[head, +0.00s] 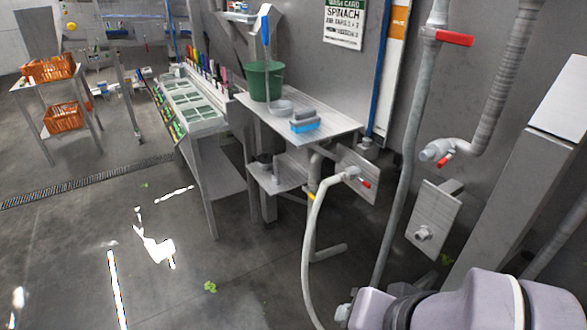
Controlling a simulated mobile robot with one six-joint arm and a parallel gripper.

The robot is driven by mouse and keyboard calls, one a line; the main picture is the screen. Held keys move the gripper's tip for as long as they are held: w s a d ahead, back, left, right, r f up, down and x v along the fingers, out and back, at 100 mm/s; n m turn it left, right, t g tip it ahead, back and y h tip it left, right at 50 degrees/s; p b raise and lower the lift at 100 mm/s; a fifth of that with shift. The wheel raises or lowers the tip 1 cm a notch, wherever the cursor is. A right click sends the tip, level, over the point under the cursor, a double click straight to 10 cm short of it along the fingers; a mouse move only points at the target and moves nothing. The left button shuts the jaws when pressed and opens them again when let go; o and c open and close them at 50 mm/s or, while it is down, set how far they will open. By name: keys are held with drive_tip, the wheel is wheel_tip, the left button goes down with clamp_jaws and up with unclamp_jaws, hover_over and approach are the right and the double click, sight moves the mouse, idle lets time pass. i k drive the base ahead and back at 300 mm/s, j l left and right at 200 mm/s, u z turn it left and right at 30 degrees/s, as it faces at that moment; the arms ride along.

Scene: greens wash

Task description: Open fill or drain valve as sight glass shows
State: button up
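A valve with a red lever (455,38) sits high on the vertical grey pipe (408,150), its lever lying roughly level. A second valve with a red handle (446,160) sits at the pipe end lower right. A third small red handle (365,184) is at a fitting by a grey plate, where a pale hose (307,230) joins. A yellow handle (310,197) shows just below left. I cannot make out a sight glass or a water level for certain. My arm enters at the bottom right, below the valves; my gripper is not in view.
A steel table (340,128) holds a green bucket (266,82) and a blue-and-grey brush (304,122). A sorting bench (190,95) stands left of it. Orange crates (64,118) sit on a rack far left. The floor at left is open, with wet patches and a drain channel (90,184).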

sight(310, 196)
drive_tip(key=i+j, duration=0.1)
drive_tip(key=i, duration=0.2)
drive_tip(key=i+j, duration=0.15)
drive_tip(key=i, duration=0.2)
drive_tip(key=i+j+z, duration=0.1)
drive_tip(key=i, duration=0.45)
drive_tip(key=i+j+z, duration=0.1)
drive_tip(key=i, duration=0.5)
drive_tip(key=j, duration=0.1)
